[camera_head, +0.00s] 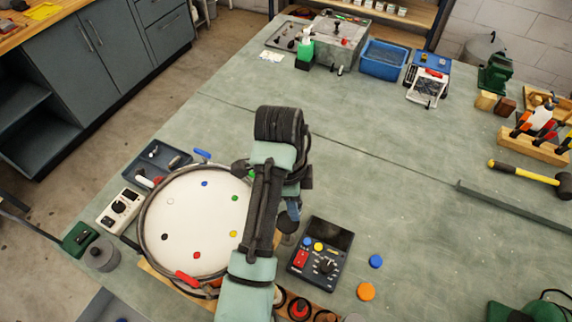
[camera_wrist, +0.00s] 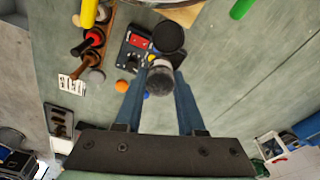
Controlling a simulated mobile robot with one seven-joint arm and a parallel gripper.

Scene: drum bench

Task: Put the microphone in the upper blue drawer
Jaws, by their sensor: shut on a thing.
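My gripper (camera_wrist: 158,88) is shut on the microphone (camera_wrist: 160,80), whose dark grey rounded end and pale collar show between the blue fingers in the wrist view. In the head view my gripper (camera_head: 293,211) is mostly covered by my arm, just right of the drum and left of the black control box; the microphone cannot be made out there. A blue-grey cabinet stands at the upper left of the head view, with an upper drawer (camera_head: 153,10) above a lower drawer (camera_head: 171,36). Both look shut.
The drum (camera_head: 185,245) and black control box (camera_head: 322,252) lie near my gripper. A black round-topped thing (camera_wrist: 168,37) stands just beyond the microphone. A blue bin (camera_head: 384,60) is at the bench's back. The bench's middle is clear, and open floor separates bench and cabinet.

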